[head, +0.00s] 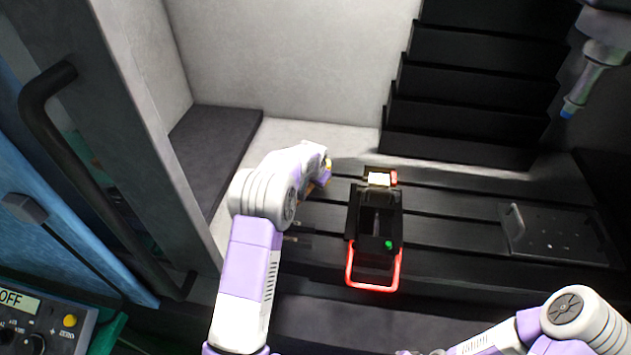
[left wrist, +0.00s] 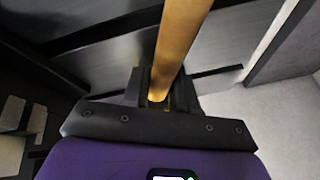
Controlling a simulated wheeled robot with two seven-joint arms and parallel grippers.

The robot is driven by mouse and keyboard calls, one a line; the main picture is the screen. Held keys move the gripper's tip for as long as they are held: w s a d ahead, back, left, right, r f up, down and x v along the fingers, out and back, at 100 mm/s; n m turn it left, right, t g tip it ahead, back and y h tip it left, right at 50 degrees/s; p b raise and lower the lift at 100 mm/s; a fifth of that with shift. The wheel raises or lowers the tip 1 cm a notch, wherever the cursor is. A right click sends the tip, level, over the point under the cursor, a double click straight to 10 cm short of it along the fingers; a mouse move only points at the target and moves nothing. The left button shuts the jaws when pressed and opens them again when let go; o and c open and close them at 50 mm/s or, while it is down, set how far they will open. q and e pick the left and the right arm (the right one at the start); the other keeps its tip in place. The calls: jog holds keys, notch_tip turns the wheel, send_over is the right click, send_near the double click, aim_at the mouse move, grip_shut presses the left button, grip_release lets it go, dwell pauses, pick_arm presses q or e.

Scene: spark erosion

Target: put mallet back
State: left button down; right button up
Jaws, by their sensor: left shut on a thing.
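My left gripper (left wrist: 158,92) is shut on a long orange-brown handle (left wrist: 183,38), which I take to be the mallet's. In the left wrist view the handle runs from between the dark fingers up past the top edge. The mallet's head is not clearly seen. In the head view my left arm reaches in over the slotted machine table, and its wrist hides the fingers. Only a small yellow patch shows beside the wrist. My right arm is at the lower right, its gripper not clearly visible.
A black vise (head: 366,212) with a red handle and a green dot stands on the slotted table (head: 455,207), close right of my left wrist. A dark plate with a handle (head: 560,238) lies at right. A spindle (head: 590,80) hangs upper right. A door frame (head: 125,110) stands left.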

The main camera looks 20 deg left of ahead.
pick_arm(q)
jog(key=shift+r, duration=0.15)
jog(key=c, duration=1.3)
grip_release()
jog(key=shift+f, duration=0.25)
jog(key=o, duration=0.4)
jog(key=shift+r, duration=0.2)
jog(key=v, duration=1.2)
